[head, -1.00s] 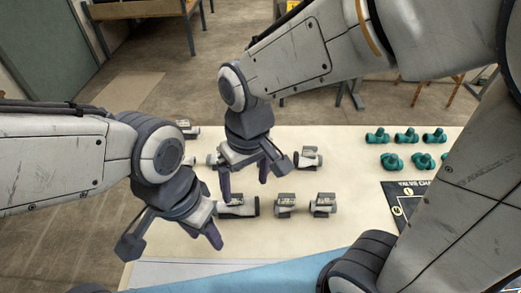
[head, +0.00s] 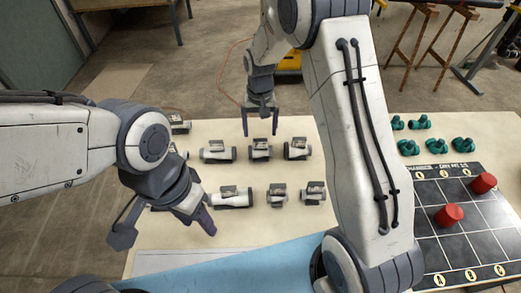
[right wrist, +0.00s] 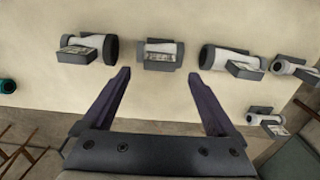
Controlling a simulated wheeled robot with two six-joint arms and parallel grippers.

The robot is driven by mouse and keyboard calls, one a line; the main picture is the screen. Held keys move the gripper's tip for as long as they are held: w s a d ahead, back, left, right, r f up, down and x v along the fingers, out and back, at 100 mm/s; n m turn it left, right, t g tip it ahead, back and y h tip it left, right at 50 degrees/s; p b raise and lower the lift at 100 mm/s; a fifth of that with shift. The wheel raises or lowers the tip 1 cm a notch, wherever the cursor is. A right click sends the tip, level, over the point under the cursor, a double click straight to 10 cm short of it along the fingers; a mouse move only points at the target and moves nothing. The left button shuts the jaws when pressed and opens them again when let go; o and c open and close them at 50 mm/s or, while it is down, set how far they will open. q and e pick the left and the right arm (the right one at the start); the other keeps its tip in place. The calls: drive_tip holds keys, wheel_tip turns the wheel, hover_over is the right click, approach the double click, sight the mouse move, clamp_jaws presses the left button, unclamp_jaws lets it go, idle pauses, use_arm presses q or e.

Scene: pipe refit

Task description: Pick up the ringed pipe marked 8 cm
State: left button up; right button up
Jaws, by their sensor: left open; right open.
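Several white pipes with dark grey end rings and small tagged grey blocks stand in two rows. The back row has a left pipe (head: 218,152), a middle pipe (head: 261,149) and a right pipe (head: 297,149). The front row has a long pipe (head: 232,198), a short pipe (head: 278,194) and another short pipe (head: 313,192). I cannot read which is marked 8 cm. My right gripper (head: 260,130) is open and empty at the back row's middle pipe. In the right wrist view, this pipe (right wrist: 160,55) lies just beyond the open fingers (right wrist: 157,75). My left gripper (head: 198,215) is open and empty at front left.
Teal fittings (head: 436,146) stand at the back right. A black grid board (head: 470,215) with two red cylinders (head: 448,215) lies at the right. Another pipe (head: 180,125) is at the far left. My right arm crosses the table between the pipes and the board.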

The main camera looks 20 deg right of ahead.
sight(260, 140)
drive_tip(key=shift+s+f+p, duration=0.15)
drive_tip(key=shift+f+p, duration=0.5)
drive_tip(key=shift+f, duration=2.05)
clamp_jaws()
